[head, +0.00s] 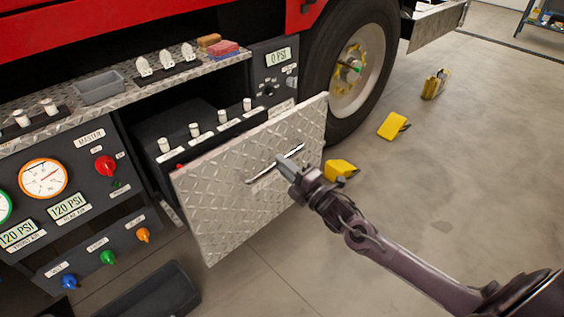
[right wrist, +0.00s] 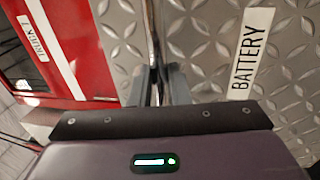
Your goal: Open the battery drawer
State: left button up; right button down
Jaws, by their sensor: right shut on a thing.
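The battery drawer (head: 245,178) has a diamond-plate front and stands pulled out from the truck's side in the head view. Black batteries with white posts (head: 205,138) show behind its front. A metal bar handle (head: 262,172) runs across the front. My right gripper (head: 285,163) is shut on the handle at its right part. In the right wrist view the handle (right wrist: 151,45) passes between the fingers (right wrist: 158,85), beside the "BATTERY" label (right wrist: 249,50). My left gripper is not in view.
A gauge panel (head: 70,190) with knobs is left of the drawer. A diamond-plate shelf (head: 125,98) with a grey tray (head: 99,86) is above. A wheel (head: 352,72) and yellow chocks (head: 393,125) are to the right. A dark bin (head: 150,292) lies below.

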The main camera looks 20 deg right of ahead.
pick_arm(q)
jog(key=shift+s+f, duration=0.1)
pick_arm(e)
jog(key=shift+w+d+r, duration=0.15)
jog(key=shift+d+r, duration=0.15)
jog(key=shift+r, duration=0.2)
jog(key=c, duration=1.5)
grip_release()
jog(key=shift+o, duration=0.5)
jog(key=shift+f, duration=0.2)
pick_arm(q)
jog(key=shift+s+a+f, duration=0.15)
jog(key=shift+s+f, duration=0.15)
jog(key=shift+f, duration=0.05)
pick_arm(e)
jog(key=v, duration=0.8)
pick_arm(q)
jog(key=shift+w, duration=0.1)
pick_arm(e)
jog(key=shift+a, duration=0.1)
